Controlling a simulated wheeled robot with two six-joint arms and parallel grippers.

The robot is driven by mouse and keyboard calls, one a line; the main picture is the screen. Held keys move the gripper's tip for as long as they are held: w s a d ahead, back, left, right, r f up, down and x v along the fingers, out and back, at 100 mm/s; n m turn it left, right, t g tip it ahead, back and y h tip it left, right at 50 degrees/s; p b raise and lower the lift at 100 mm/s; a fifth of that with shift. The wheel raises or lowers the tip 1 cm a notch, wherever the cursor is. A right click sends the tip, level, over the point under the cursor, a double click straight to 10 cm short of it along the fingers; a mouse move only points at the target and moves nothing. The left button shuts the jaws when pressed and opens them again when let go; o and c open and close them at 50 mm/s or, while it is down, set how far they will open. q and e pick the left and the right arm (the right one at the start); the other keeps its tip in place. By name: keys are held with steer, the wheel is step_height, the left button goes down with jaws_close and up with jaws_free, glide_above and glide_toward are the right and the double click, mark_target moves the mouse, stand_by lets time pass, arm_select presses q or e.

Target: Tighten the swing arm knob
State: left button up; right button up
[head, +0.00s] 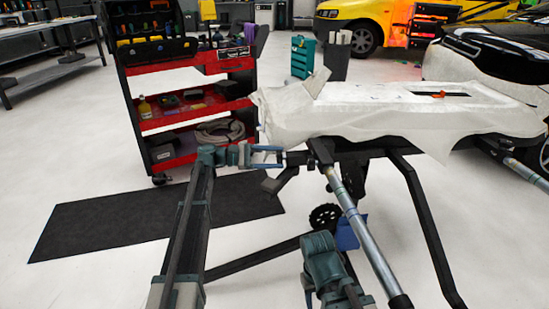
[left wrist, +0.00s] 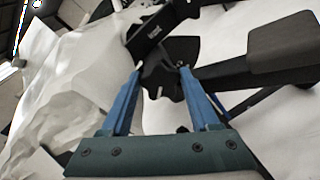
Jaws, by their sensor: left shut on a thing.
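The swing arm knob (left wrist: 160,82) is a small dark lobed piece under the black arm joint in the left wrist view. In the head view the knob (head: 295,158) is a dark spot at the left end of the stand, below the white-draped panel. My left gripper (head: 282,157) reaches it from the left, its two blue fingers on either side of the knob. In the left wrist view the fingers of my left gripper (left wrist: 162,75) are shut on the knob, which partly hides between them. My right arm shows at the bottom centre, but its fingers are not seen.
The white-draped panel (head: 390,110) lies on the black stand (head: 425,225), right of the gripper. A black arm with a pad (left wrist: 285,45) juts out beside the knob. A red tool cart (head: 190,95) stands behind left. A dark mat (head: 150,220) lies on open floor.

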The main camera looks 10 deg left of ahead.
arm_select(q)
steer(key=o, duration=1.3)
steer(key=shift+o, duration=0.2)
steer(key=shift+a, duration=0.1)
steer(key=f+v, duration=0.1)
steer(key=v, duration=1.2)
steer(key=shift+a+r+p, duration=0.4)
steer(key=shift+r+p, duration=0.05)
steer(key=shift+s, duration=0.1)
